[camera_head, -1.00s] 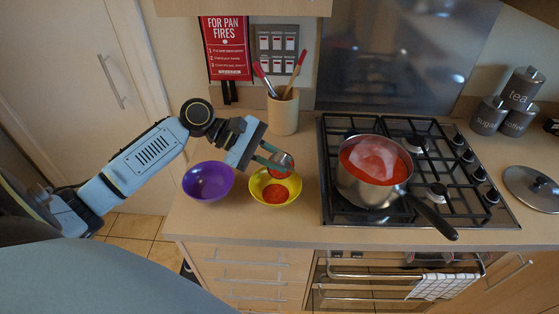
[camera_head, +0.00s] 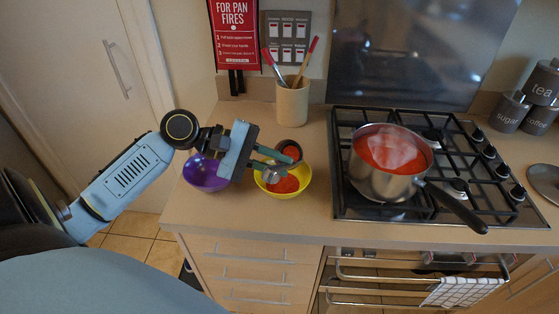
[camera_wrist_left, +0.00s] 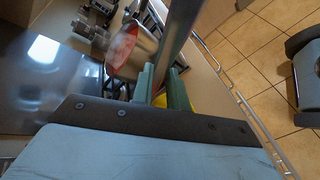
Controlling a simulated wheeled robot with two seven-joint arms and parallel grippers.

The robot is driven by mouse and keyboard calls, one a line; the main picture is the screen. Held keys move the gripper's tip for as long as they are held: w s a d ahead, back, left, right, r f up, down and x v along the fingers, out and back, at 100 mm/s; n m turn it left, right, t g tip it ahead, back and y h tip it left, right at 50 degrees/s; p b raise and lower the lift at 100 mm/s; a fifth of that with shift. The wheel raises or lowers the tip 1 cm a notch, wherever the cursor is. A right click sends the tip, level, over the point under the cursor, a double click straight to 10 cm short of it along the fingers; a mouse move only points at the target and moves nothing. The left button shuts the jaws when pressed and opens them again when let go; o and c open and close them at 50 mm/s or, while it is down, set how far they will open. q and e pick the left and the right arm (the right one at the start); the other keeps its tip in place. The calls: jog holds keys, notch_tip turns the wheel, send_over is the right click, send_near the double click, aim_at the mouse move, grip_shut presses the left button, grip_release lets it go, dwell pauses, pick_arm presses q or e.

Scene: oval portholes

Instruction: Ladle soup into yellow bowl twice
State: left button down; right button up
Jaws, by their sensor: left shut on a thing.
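My left gripper (camera_head: 273,161) is shut on the ladle's handle, above the yellow bowl's left side. The handle rises between the fingers in the left wrist view (camera_wrist_left: 178,40). The ladle's scoop (camera_head: 291,150) is over the yellow bowl's back rim, with red showing in it. The yellow bowl (camera_head: 303,183) stands on the counter with red soup in it, partly hidden by the gripper. A steel pot (camera_head: 375,181) of red soup stands on the hob; it also shows in the left wrist view (camera_wrist_left: 134,60). My right gripper is not in view.
A purple bowl (camera_head: 202,176) stands left of the yellow one, partly behind my gripper. A utensil pot (camera_head: 292,105) stands behind the bowls. The black hob (camera_head: 344,206) is to the right, and the pan's handle (camera_head: 457,208) points front right.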

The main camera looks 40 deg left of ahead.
pick_arm(q)
jog(key=s+f+m+t+h+b, duration=0.1)
jog(key=s+f+m+t+b, duration=0.2)
jog(key=b, duration=0.6)
notch_tip(320, 180, down, 3)
jog(key=shift+s+d+r, duration=0.15)
jog(key=shift+s+d, duration=0.05)
jog(key=shift+s, duration=0.4)
dwell(1.0)
